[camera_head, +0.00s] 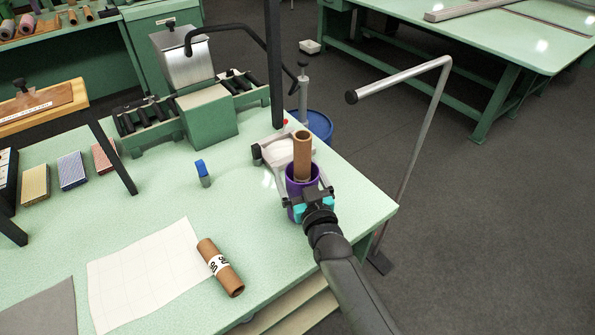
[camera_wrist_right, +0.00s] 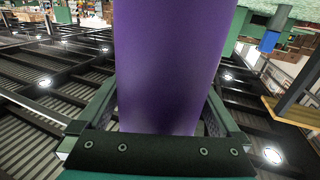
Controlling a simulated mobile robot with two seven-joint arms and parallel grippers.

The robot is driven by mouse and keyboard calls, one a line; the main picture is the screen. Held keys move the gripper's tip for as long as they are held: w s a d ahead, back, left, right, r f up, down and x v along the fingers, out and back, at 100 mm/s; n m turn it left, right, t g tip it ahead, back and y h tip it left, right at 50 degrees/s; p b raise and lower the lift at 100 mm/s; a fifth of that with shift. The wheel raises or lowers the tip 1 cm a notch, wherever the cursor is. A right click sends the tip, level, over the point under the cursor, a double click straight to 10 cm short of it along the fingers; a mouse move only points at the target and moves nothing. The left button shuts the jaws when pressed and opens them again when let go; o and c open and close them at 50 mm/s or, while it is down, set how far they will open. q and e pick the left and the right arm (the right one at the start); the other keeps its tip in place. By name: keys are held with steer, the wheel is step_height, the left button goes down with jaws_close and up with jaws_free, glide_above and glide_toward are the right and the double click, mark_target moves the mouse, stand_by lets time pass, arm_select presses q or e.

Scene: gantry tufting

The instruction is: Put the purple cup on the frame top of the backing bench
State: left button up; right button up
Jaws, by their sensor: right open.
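The purple cup (camera_head: 301,182) stands near the right end of the pale green bench (camera_head: 240,235), with a brown tube (camera_head: 302,150) upright in it. My right gripper (camera_head: 308,188) is open at the cup, its fingers on either side. In the right wrist view the purple cup (camera_wrist_right: 168,65) fills the middle between the two fingers (camera_wrist_right: 155,105). I cannot tell whether either finger touches it. A black frame (camera_head: 112,155) with a wooden top bar (camera_head: 40,107) stands at the bench's left; I cannot tell whether this is the named frame top. My left gripper is out of view.
A grey metal device (camera_head: 268,152) sits just behind the cup. A brown labelled tube (camera_head: 220,267) lies beside a white gridded sheet (camera_head: 145,270). A small blue item (camera_head: 203,172) stands mid-bench. A bent metal rail (camera_head: 420,135) rises beyond the bench's right edge.

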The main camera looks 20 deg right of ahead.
steer(key=shift+r, duration=0.25)
steer(key=s+p, duration=0.1)
steer(key=s, duration=1.1)
steer(key=shift+d, duration=0.2)
steer(key=shift+d+f, duration=0.1)
